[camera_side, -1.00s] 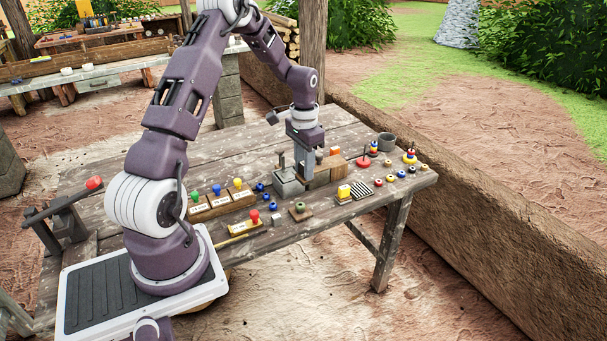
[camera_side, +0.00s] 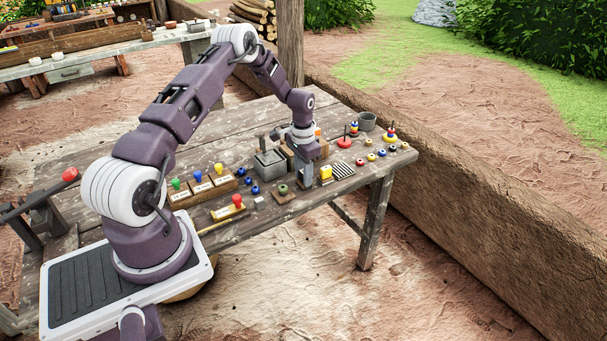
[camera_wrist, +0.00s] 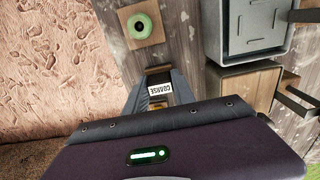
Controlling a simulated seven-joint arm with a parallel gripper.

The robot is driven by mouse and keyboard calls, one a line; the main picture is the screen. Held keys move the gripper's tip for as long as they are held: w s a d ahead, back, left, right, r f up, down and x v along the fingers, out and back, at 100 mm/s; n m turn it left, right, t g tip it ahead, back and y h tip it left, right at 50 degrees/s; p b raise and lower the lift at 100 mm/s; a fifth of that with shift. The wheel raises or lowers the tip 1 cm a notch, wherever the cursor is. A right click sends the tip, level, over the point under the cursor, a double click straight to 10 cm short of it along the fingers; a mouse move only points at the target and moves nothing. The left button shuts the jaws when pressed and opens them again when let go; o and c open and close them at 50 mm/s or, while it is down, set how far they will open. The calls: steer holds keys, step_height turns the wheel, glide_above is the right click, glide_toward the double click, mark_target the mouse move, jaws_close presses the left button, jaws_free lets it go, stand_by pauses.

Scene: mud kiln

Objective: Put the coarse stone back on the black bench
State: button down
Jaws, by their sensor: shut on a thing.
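The coarse stone, a small piece with a white label reading COARSE (camera_wrist: 160,87), is between the fingers of my gripper (camera_wrist: 158,92) in the wrist view. My gripper is shut on it. In the side view my gripper (camera_side: 305,182) is low, close to the table's front edge, between the green ring on a small board (camera_side: 282,190) and the yellow block (camera_side: 325,173). The stone is hard to make out there, and I cannot tell whether it touches the surface below. I cannot pick out a black bench with certainty in either view.
A grey open box (camera_side: 269,164) stands behind and left of my gripper, with a wooden block (camera_wrist: 250,85) beside it. A striped piece (camera_side: 343,170), a red piece (camera_side: 344,142) and a grey pot (camera_side: 367,121) stand to the right. Labelled blocks with coloured knobs (camera_side: 204,188) stand left.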

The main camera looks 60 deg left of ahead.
steer(key=c, duration=1.1)
jaws_free()
steer(key=shift+f, duration=0.1)
steer(key=shift+o, duration=0.2)
step_height(320, 180, up, 12)
steer(key=s+d+r+t+y, duration=0.1)
steer(key=s+d+r, duration=0.1)
steer(key=d+r, duration=0.4)
steer(key=s+d+r, duration=0.1)
steer(key=d+r, duration=0.3)
steer(key=r, duration=0.4)
steer(key=s+d+r+t, duration=0.2)
steer(key=s+d+r, duration=0.7)
steer(key=s+d+t, duration=0.1)
steer(key=s+d, duration=0.2)
steer(key=s, duration=0.5)
steer(key=s+d+t+h, duration=0.1)
steer(key=s+d, duration=0.3)
steer(key=s, duration=0.4)
steer(key=shift+s+d, duration=0.25)
steer(key=shift+d, duration=0.05)
